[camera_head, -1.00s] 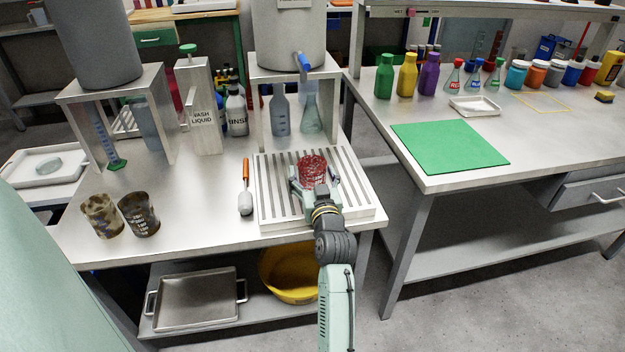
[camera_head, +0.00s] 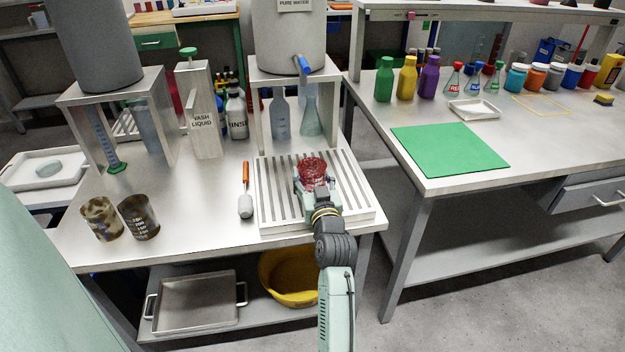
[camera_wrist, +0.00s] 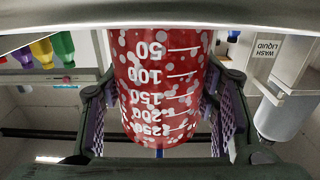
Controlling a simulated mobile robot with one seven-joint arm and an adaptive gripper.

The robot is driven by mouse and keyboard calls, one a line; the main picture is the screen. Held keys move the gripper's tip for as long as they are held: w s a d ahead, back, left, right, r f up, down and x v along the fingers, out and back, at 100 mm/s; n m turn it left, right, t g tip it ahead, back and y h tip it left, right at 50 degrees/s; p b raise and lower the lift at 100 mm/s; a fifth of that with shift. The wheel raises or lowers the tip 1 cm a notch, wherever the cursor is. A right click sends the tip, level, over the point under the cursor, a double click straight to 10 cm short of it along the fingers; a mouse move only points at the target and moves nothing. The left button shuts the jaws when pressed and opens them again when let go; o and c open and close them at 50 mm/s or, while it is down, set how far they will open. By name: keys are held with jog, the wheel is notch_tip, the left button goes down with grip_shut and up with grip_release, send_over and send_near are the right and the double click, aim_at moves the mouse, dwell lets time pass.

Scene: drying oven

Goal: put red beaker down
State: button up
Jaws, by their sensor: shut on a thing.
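The red beaker (camera_head: 312,168) is over the slatted metal rack (camera_head: 270,215) on the left table. In the wrist view the beaker (camera_wrist: 162,85) is red with white spots and white volume marks, which read upside down. My gripper (camera_head: 316,184) is shut on the beaker, with purple-padded fingers on both sides of it (camera_wrist: 162,110). My gripper and wrist hide the beaker's lower part in the head view. I cannot tell whether its base touches the rack.
A water tank on a metal stand (camera_head: 258,115) rises just behind the rack. An orange-handled brush (camera_head: 246,190) lies left of the rack, with two stained beakers (camera_head: 102,218) (camera_head: 139,217) farther left. The green mat (camera_head: 450,147) on the right table is bare.

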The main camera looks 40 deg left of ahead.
aim_at(314, 174)
jog(key=shift+s+r+b, duration=0.1)
jog(key=shift+r+b, duration=0.35)
jog(key=shift+r, duration=1.25)
jog(key=s+d+r+b, duration=0.1)
jog(key=s+d, duration=0.7)
jog(key=s, duration=0.5)
jog(key=shift+s+r, duration=0.15)
jog(key=shift+s, duration=0.25)
jog(key=shift+s, duration=0.1)
